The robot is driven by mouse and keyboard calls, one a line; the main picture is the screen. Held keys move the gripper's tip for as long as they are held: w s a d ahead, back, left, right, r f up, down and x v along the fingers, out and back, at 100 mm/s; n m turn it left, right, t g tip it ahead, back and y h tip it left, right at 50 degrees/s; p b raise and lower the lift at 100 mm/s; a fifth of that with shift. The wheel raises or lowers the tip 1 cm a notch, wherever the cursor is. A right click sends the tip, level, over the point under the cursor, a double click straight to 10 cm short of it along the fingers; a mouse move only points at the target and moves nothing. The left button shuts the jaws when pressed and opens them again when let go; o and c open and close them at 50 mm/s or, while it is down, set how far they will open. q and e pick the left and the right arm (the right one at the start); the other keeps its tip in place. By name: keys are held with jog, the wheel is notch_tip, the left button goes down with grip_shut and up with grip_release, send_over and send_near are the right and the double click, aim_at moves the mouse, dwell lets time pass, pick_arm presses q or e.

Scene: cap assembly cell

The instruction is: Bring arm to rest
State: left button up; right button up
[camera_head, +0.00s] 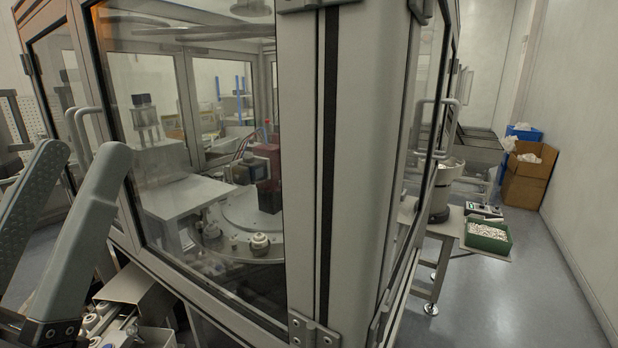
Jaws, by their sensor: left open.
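My left gripper (82,152) is at the far left of the head view. Its two grey fingers point up and are spread apart, with nothing between them. It is in front of the glazed corner of the machine enclosure (355,160), near a door handle. I cannot tell whether it touches the enclosure. My right gripper is not in view.
Inside the enclosure is a round turntable (235,225). The right floor is clear.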

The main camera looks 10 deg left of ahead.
pick_arm(q)
notch_tip(320, 180, up, 26)
jog(key=p, duration=2.3)
notch_tip(320, 180, down, 59)
jog(key=b, duration=5.9)
jog(key=shift+h, duration=0.3)
jog(key=shift+o, duration=0.2)
jog(key=shift+w+f, duration=0.1)
jog(key=shift+f, duration=0.05)
